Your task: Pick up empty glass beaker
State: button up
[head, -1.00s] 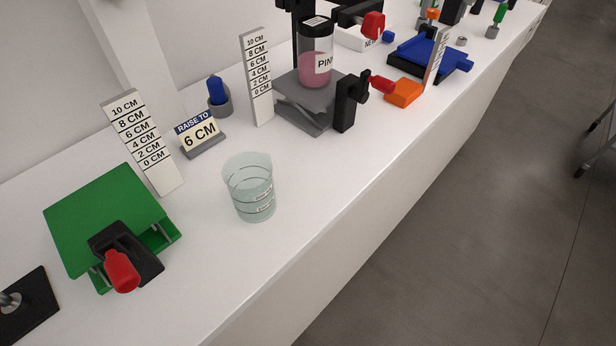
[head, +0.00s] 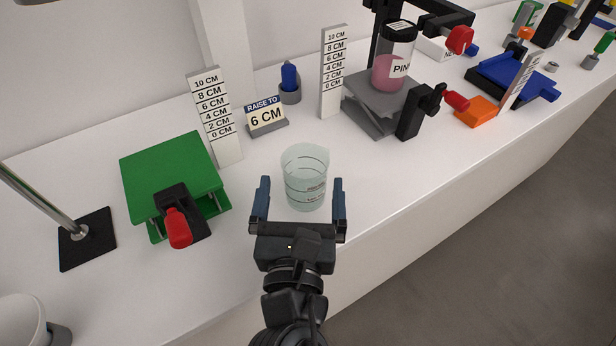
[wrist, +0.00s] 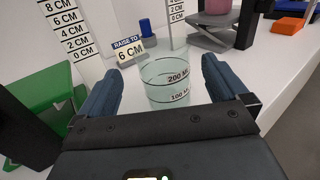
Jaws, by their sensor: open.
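The empty glass beaker (head: 305,178) stands upright on the white bench, clear with dark graduation lines. It also shows in the wrist view (wrist: 166,84), with 200 and 100 marks facing me. My gripper (head: 299,197) is open, with one blue-grey finger on the left of the beaker and one on the right. In the wrist view my gripper (wrist: 163,84) shows both fingers apart, the beaker between and slightly beyond them. No finger visibly touches the glass.
A green lab jack (head: 172,172) with a red knob stands left of the beaker. A "6 CM" sign (head: 266,118) and height rulers stand behind. A grey jack (head: 378,104) carries a pink jar (head: 394,68) at right. The bench's front edge is close on the right.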

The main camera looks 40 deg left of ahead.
aim_at(306, 156)
jog(key=x, duration=0.3)
jog(key=f+x, duration=0.1)
jog(key=x, duration=0.2)
jog(key=shift+w+a+f, duration=0.1)
jog(key=shift+w+f, duration=0.05)
jog(key=shift+w, duration=0.2)
jog(key=c, duration=0.9)
jog(key=shift+c, duration=0.6)
